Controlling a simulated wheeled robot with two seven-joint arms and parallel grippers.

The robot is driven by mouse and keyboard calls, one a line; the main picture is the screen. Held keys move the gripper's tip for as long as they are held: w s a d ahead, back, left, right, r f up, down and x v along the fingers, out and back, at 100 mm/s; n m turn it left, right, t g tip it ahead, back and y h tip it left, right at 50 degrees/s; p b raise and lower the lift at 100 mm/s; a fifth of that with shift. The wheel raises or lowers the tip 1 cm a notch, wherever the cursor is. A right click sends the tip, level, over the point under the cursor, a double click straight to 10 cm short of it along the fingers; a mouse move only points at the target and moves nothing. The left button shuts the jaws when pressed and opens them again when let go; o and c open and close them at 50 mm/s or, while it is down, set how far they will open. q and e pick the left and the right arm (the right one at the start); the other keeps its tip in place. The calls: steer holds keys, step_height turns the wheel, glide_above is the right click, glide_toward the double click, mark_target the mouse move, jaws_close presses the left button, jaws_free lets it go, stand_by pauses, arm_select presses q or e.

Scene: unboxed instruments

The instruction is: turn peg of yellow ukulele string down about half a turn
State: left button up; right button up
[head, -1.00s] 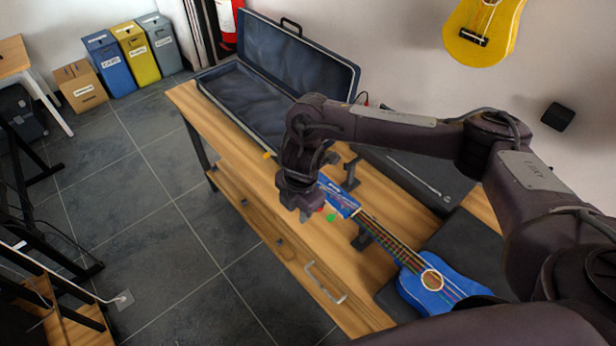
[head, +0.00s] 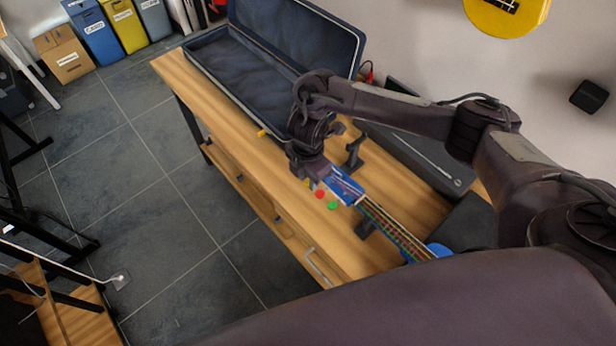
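A blue ukulele lies on the wooden workbench, its headstock (head: 345,187) toward the middle of the head view and its body (head: 438,250) mostly hidden behind my arm. Coloured pegs stick out on the headstock's near side: green (head: 332,206), red (head: 319,195), and a small bit of yellow peg (head: 306,184) right at my gripper. My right gripper (head: 313,181) points down at the headstock's far end, beside the yellow peg. Its fingers are small and dark, so their opening and any contact with the peg cannot be made out. My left gripper is out of view.
An open dark instrument case (head: 235,80) lies behind on the workbench (head: 200,100). A black stand (head: 354,150) rises close beside the headstock. A small yellow thing (head: 262,133) is near the bench edge. A yellow ukulele (head: 505,18) hangs on the wall.

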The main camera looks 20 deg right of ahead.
steer(key=shift+a, duration=0.1)
steer(key=c, duration=0.6)
steer(key=shift+s, duration=0.1)
jaws_close()
steer(key=shift+s+d+f+t+y, duration=0.1)
steer(key=shift+s+d+t+y, duration=0.15)
steer(key=shift+t, duration=0.55)
steer(key=shift+s+f+b, duration=0.1)
steer(key=shift+b, duration=0.45)
arm_select(q)
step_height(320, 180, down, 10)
steer(key=b, duration=0.8)
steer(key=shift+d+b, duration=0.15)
steer(key=shift+b, duration=0.25)
arm_select(e)
steer(key=shift+s+d+t+y, duration=0.15)
steer(key=shift+t+y, duration=0.15)
steer(key=shift+t, duration=0.55)
steer(key=shift+s+a+t+y, duration=0.1)
steer(key=shift+t+y, duration=0.25)
steer(key=shift+t, duration=0.55)
steer(key=shift+s+d+t+y, duration=0.15)
steer(key=shift+t+y, duration=0.15)
steer(key=shift+t, duration=0.55)
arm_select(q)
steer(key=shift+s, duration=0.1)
arm_select(e)
steer(key=shift+a, duration=0.1)
steer(key=o, duration=0.6)
jaws_free()
